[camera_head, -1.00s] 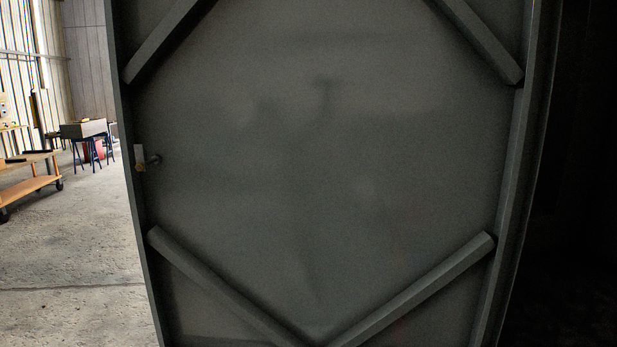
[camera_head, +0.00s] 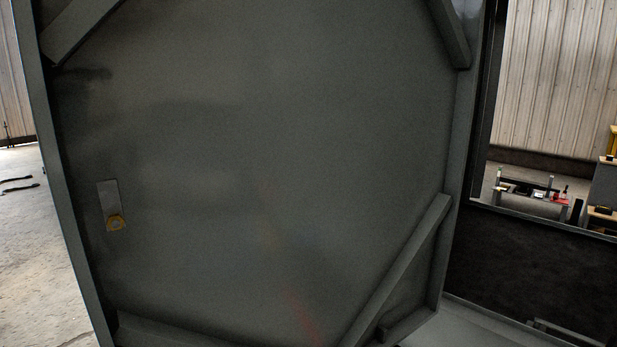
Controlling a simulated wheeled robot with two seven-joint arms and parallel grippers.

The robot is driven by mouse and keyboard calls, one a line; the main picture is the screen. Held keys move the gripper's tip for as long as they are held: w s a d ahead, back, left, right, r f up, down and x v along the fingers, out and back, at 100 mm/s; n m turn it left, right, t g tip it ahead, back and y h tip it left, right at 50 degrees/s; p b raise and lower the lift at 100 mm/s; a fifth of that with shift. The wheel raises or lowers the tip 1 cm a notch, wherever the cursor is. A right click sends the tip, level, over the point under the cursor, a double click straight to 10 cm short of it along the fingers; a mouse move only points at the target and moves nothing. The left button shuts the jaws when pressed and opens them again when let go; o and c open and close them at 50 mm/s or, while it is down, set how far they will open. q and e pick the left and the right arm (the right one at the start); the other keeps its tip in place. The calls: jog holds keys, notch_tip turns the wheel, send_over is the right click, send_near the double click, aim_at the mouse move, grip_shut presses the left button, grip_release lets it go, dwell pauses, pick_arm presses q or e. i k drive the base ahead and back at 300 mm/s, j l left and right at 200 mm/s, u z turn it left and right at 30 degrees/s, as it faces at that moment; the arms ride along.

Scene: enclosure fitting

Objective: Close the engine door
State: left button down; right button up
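The engine door (camera_head: 260,170) is a large dark grey metal panel that fills most of the head view. I see its inner face, with diagonal braces (camera_head: 405,265) near the corners and raised edges. The door stands open beside the dark enclosure (camera_head: 540,265) at the right. Neither of my grippers shows in the head view, so I cannot see any contact with the door.
Concrete floor (camera_head: 30,240) is open at the left, with dark cable-like strips (camera_head: 20,185) on it. Through the opening at the right, a low bench with small items (camera_head: 530,190) stands before a corrugated wall (camera_head: 550,80). The door hides the middle.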

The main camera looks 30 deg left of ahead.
aim_at(288, 172)
jog(key=k+j+z, duration=0.15)
jog(key=j, duration=0.3)
jog(key=k+j+z, duration=0.2)
jog(key=j, duration=0.25)
jog(key=k+j+z, duration=0.15)
jog(key=j, duration=0.3)
jog(key=k+j+z, duration=0.2)
jog(key=j, duration=0.2)
jog(key=k+j+z, duration=0.15)
jog(key=j, duration=0.25)
jog(key=k+j+z, duration=0.1)
jog(key=j, duration=0.3)
jog(key=k+j+z, duration=0.15)
jog(key=j, duration=0.25)
jog(key=j+z, duration=0.1)
jog(key=j, duration=0.3)
jog(key=k+j+z, duration=0.1)
jog(key=j, duration=0.25)
jog(key=k+j+z, duration=0.15)
jog(key=k+j, duration=0.1)
jog(key=j, duration=0.3)
jog(key=k+j, duration=0.1)
jog(key=j, duration=0.3)
